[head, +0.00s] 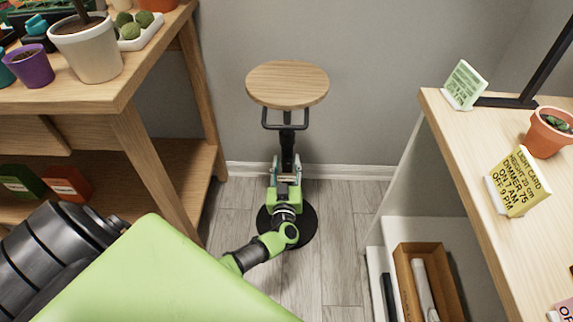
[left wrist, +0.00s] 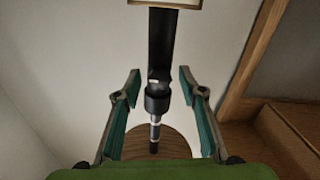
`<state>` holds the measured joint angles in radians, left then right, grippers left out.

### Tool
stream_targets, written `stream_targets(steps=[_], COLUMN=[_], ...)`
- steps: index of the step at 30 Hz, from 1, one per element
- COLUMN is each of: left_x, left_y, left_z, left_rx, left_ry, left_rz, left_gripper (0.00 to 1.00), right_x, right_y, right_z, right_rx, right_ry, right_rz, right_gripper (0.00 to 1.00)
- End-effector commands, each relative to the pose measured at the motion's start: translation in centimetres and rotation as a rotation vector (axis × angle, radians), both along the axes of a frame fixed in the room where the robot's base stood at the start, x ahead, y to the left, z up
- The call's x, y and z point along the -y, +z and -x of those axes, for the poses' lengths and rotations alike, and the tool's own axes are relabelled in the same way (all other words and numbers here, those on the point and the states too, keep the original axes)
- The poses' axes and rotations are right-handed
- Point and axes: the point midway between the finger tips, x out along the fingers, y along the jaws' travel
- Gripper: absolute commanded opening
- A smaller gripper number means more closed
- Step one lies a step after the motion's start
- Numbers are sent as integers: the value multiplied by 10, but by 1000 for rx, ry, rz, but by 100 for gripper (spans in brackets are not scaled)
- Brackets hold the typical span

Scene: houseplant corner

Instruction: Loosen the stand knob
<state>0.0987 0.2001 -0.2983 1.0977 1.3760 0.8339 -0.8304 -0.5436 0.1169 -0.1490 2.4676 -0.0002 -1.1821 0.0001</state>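The stand has a round wooden top (head: 287,84), a black column (head: 287,143) and a round black base (head: 303,225) on the floor. My left gripper (head: 287,166) is at the column, below the wooden top. In the left wrist view its two teal-padded fingers (left wrist: 159,80) are apart, one on each side of the black column (left wrist: 161,45), with gaps to both sides. A black collar (left wrist: 157,97) and a thin shaft show between the fingers, above part of the wooden top (left wrist: 172,146). I cannot clearly make out a knob. My right gripper is not in view.
A wooden plant table (head: 130,80) with pots and a lower shelf stands left of the stand. A wooden-topped counter (head: 470,160) with cards and a terracotta pot (head: 548,135) stands at right, an open wooden box (head: 428,282) below it. The wall is close behind the stand.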

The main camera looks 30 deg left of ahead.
Motion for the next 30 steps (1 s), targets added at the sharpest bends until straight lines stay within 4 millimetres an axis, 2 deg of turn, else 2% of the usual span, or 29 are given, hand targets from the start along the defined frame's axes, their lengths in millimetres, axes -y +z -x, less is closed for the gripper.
stream_targets(steps=[11,14,24,30], left_x=[5,13,49,61], left_y=[-5,-6,-5,-4], left_z=[7,20,80,100], left_rx=[-9,-10,-8,-6], left_ry=[-3,-4,0,-1], left_rz=[4,6,5,3], left_gripper=[37,37,37,37], right_x=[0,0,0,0], right_y=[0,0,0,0], right_z=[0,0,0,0], right_rx=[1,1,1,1], right_ry=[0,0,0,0], right_rz=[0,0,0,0], right_gripper=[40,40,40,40])
